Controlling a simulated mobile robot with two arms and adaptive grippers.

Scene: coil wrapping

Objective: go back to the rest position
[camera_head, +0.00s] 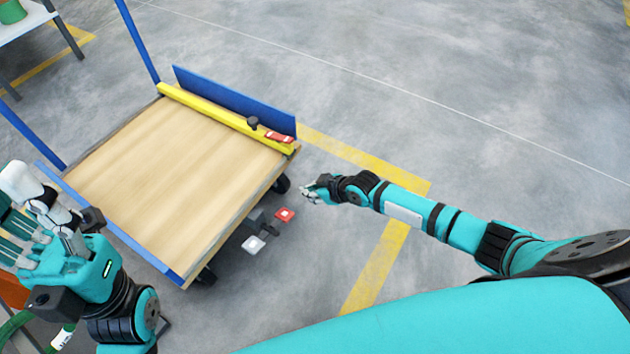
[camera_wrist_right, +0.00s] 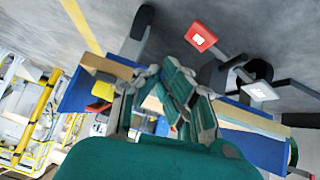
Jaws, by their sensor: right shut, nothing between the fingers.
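My left gripper (camera_head: 42,232) is at the left edge of the head view, by the cart's near left side. Its fingers look spread apart, with nothing visible between them.
A wheeled cart with a bare wooden deck (camera_head: 165,185) has blue posts, a blue panel (camera_head: 235,100) and a yellow bar (camera_head: 215,115). A red pedal (camera_head: 285,214) and a grey-white pedal (camera_head: 253,244) stick out near my right gripper. The floor to the right is clear.

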